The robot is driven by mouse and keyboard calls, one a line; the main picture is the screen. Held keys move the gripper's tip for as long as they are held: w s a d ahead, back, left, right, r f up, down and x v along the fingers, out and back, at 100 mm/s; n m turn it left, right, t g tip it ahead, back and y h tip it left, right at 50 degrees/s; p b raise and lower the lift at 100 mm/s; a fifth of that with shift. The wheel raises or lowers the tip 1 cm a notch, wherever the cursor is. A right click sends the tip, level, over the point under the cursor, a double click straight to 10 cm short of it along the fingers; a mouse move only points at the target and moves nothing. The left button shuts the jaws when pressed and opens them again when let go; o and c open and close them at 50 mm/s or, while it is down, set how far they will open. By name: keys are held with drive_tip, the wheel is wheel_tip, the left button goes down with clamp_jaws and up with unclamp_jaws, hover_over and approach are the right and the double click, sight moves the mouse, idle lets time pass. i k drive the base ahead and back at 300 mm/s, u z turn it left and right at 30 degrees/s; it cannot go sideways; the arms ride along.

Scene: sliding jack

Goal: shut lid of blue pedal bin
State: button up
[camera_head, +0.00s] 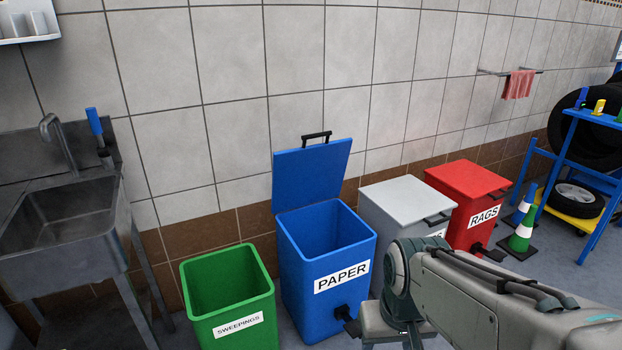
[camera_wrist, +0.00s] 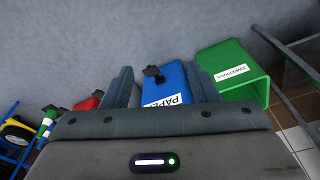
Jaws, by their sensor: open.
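The blue pedal bin (camera_head: 329,260) stands on the floor against the tiled wall, labelled PAPER. Its blue lid (camera_head: 311,175) stands up and open at the back, with a black handle on its top edge. A black pedal (camera_head: 347,318) sticks out low at the front. The lid is hidden there.
An open green bin (camera_head: 229,295) labelled SWEEPINGS stands left of the blue bin. A closed grey bin (camera_head: 402,203) and a closed red bin (camera_head: 466,195) labelled RAGS stand to the right. A metal sink (camera_head: 62,215) is at the left.

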sight(305, 175)
drive_tip(key=z, duration=0.3)
drive_tip(key=i, duration=1.4)
drive_tip(key=u, duration=0.65)
